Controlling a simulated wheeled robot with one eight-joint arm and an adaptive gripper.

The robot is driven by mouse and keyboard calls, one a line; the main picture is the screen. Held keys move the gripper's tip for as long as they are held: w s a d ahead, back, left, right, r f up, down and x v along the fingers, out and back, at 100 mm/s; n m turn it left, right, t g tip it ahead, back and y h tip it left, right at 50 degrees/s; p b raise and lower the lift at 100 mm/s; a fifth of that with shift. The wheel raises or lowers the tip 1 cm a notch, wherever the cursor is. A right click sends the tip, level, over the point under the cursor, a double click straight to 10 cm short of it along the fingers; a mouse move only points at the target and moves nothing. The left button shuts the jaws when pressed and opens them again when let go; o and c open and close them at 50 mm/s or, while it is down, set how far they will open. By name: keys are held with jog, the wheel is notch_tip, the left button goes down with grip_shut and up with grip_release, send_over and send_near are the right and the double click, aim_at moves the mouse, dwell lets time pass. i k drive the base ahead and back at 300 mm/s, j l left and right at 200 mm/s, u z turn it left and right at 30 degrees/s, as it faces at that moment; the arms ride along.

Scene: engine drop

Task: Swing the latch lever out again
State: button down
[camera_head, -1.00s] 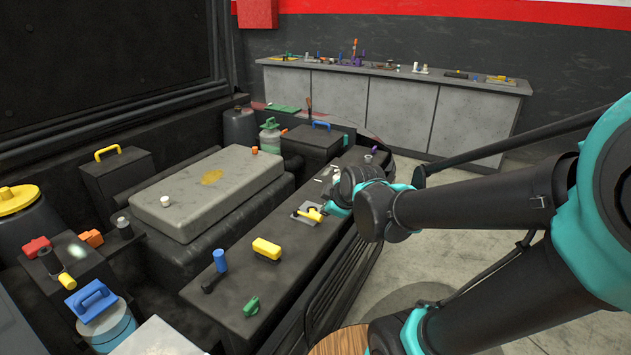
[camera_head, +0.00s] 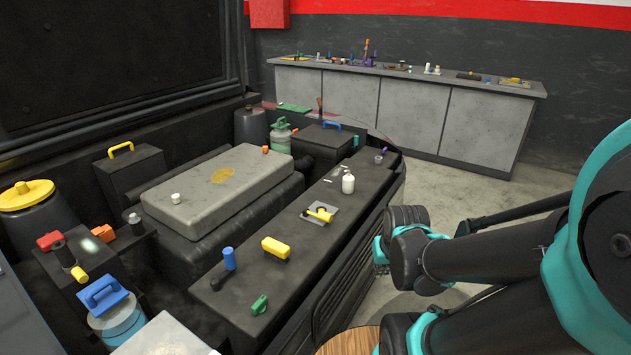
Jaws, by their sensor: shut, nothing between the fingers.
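The likely latch lever (camera_head: 320,214) is a short yellow handle with a dark pivot. It lies across a small grey plate (camera_head: 323,208) on the dark ledge along the right side of the engine bay. My gripper (camera_head: 378,256), with teal fingers, is to the right of the ledge and apart from the lever. It is shut and empty. Its fingertips are small in the picture and partly turned away. The lever is in full view.
A grey slab (camera_head: 218,185) lies to the left. Open floor and a workbench (camera_head: 415,113) are beyond.

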aim_at(323, 216)
jog(key=k+l+u, duration=0.1)
jog(key=l+u, duration=0.25)
jog(key=k+l+u, duration=0.1)
jog(key=l+u, duration=0.25)
jog(key=l, duration=0.1)
